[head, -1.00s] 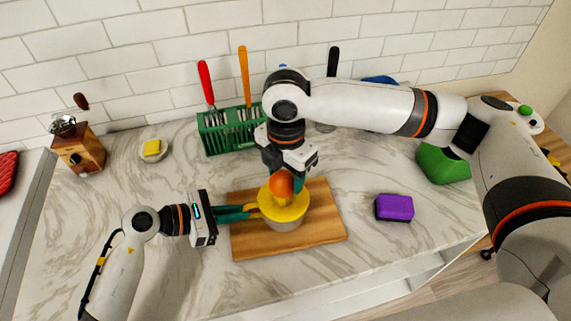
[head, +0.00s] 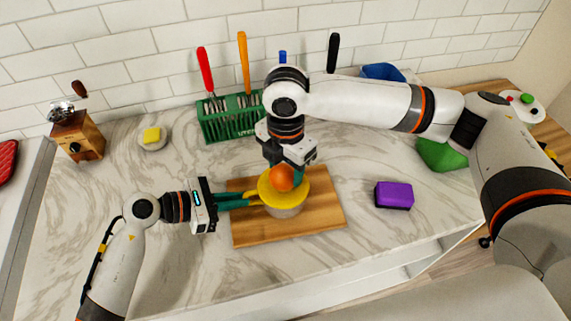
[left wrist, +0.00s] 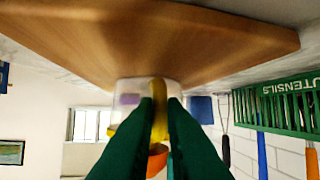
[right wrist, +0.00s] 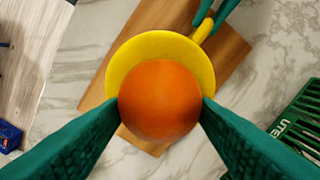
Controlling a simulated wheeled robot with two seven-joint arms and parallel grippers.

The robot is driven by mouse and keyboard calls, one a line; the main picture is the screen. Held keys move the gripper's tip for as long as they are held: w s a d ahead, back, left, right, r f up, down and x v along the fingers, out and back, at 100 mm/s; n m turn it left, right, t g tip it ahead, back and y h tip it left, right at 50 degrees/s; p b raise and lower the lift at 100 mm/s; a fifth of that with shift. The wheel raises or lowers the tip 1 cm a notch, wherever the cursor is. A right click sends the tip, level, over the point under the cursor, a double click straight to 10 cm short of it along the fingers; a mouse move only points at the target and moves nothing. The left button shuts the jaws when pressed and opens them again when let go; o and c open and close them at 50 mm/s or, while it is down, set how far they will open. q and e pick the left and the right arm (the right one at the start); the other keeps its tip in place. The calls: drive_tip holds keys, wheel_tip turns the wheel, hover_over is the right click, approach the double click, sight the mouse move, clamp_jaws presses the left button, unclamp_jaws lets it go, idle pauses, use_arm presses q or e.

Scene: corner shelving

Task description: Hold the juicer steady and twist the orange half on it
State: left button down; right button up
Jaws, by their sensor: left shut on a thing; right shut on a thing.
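The juicer (head: 297,196) has a yellow top and a pale bowl, and stands on the wooden cutting board (head: 325,212). My left gripper (head: 248,200) is shut on the juicer's yellow handle, which shows between its green fingers in the left wrist view (left wrist: 159,113). The orange half (head: 282,178) sits on the juicer's top. My right gripper (head: 290,172) comes down from above and is shut on the orange half. In the right wrist view the orange half (right wrist: 160,101) lies between the fingertips, over the yellow top (right wrist: 122,66). The juicer's cone is hidden beneath it.
A green utensil rack (head: 228,124) stands behind the board. A purple sponge (head: 394,195) lies to the right, and a green object (head: 440,154) lies beyond it. A wooden grinder (head: 78,138) and a small dish with a yellow block (head: 152,138) are at the left.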

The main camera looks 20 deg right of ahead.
drive_tip(key=shift+f, duration=0.4)
idle(0.6)
drive_tip(key=n, duration=0.5)
drive_tip(key=shift+a+n, duration=0.15)
drive_tip(key=shift+n, duration=0.25)
drive_tip(key=shift+f, duration=0.1)
drive_tip(key=m, duration=0.5)
drive_tip(key=shift+s, duration=0.1)
drive_tip(key=m, duration=0.6)
drive_tip(key=shift+s+d+m, duration=0.15)
drive_tip(key=shift+d+m, duration=0.1)
drive_tip(key=shift+m, duration=0.05)
